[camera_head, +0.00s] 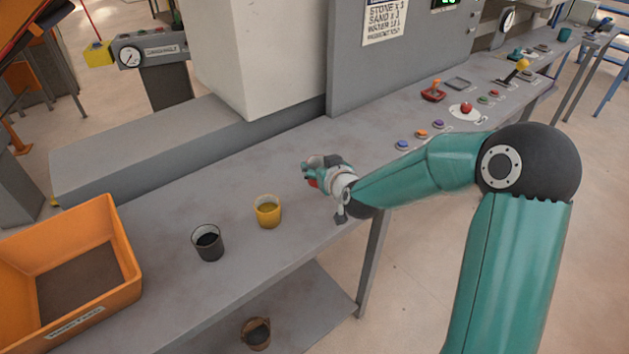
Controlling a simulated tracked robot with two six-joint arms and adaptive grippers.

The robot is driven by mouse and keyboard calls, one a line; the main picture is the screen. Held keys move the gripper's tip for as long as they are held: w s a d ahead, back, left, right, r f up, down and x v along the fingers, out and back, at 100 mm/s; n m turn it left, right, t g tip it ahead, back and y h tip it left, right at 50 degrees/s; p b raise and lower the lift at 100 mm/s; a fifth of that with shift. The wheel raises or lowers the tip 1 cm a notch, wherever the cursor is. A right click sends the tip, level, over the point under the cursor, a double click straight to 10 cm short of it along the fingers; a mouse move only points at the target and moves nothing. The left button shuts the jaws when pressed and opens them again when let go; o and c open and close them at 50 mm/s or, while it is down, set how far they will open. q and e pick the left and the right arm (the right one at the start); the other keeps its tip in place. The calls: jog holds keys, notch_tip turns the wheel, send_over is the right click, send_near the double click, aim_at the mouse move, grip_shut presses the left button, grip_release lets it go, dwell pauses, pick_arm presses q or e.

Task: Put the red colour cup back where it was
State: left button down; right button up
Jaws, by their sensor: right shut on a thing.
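My right gripper (314,172) is over the grey bench, to the right of the yellow cup. It is shut on the red colour cup (312,182), which shows only as a small red patch by the fingers. The rest of that cup is hidden, and I cannot tell whether it touches the bench. My left gripper is not in view.
A yellow cup (268,212) and a dark cup (207,243) stand on the bench (185,285). An orange crate (122,250) is at the left. Another container (256,333) sits on the lower shelf.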

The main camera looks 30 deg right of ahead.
jog(key=shift+f, duration=1.85)
jog(key=shift+f, duration=0.1)
jog(key=o, duration=1.4)
jog(key=b+v, duration=0.1)
jog(key=v, duration=1.1)
